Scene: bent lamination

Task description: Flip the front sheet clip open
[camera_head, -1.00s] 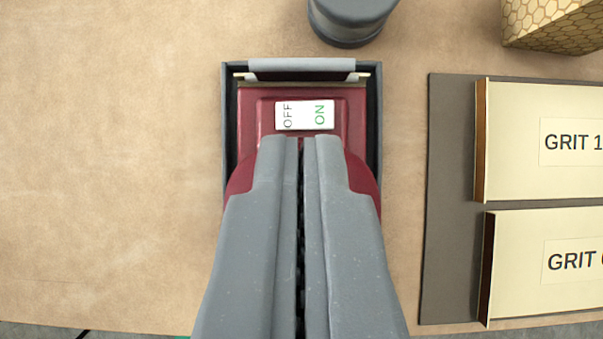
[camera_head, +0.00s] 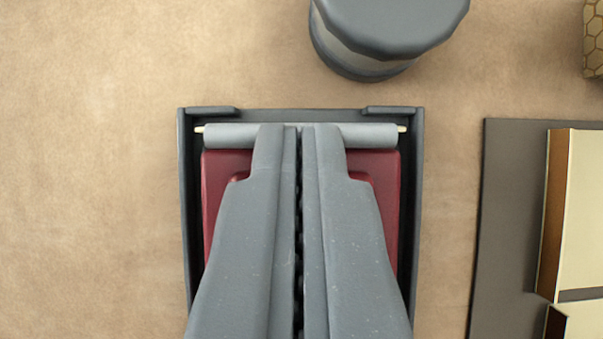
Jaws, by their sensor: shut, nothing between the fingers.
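The sander's red body (camera_head: 222,195) sits inside a dark grey frame (camera_head: 187,190) in the middle of the view. The front sheet clip (camera_head: 372,136) is a light grey bar across the far end of the red body, with thin pale pins at both ends. It lies just inside the frame's far edge, and the gap between the two corner tabs is uncovered. My gripper (camera_head: 300,128) is shut and empty. Its fingertips lie over the middle of the clip and hide that part. I cannot tell whether they touch it. The fingers also hide the ON/OFF switch.
A dark grey round object (camera_head: 388,35) stands just beyond the frame, to the right of the fingertips. A dark grey mat (camera_head: 510,230) with pale grit boxes (camera_head: 585,215) lies at the right. A honeycomb-patterned object (camera_head: 593,40) is at the top right. The tan surface on the left is clear.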

